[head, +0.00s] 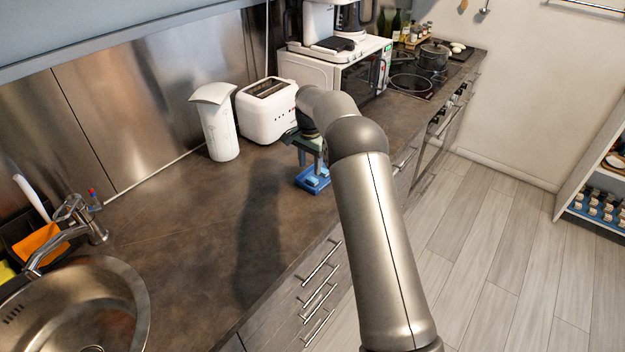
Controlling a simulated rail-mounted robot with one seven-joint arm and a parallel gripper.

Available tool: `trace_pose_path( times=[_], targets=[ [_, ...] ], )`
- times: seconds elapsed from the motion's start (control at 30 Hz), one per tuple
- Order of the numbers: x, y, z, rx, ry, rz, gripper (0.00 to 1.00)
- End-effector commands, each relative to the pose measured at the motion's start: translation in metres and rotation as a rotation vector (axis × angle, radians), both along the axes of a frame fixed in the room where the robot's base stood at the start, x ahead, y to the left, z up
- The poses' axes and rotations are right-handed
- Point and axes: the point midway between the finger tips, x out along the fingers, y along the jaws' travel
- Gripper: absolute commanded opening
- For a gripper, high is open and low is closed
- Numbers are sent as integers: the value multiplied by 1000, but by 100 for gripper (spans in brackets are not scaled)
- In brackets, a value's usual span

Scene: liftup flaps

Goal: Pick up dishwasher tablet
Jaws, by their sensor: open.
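A small blue tray (322,188) sits on the dark countertop near its front edge, right of the picture's centre line. A light blue dishwasher tablet (313,181) appears to lie in the tray; it is small and partly hidden. My gripper (309,163) points down just above the tray, with its jaws open and its fingers close to the tablet. I cannot tell whether the fingers touch the tablet. My arm hides part of the gripper and the counter to the right.
A microwave (345,72) with a coffee machine on top is farther back. The sink (130,285) is at the lower left. The counter between sink and tray is clear.

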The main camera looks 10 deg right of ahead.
Motion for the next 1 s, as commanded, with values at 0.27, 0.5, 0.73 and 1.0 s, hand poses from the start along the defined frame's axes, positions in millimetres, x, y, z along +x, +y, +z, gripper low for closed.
trace_pose_path(
  times=[0.27, 0.5, 0.73, 1.0],
  targets=[
    [-2, -2, -26, 0, 3, 0, 44],
    [-1, -2, -53, -1, -1, 0, 44],
    [-1, -2, -55, 0, -1, 0, 41],
    [-1, -2, -54, 0, -1, 1, 10]
  ],
)
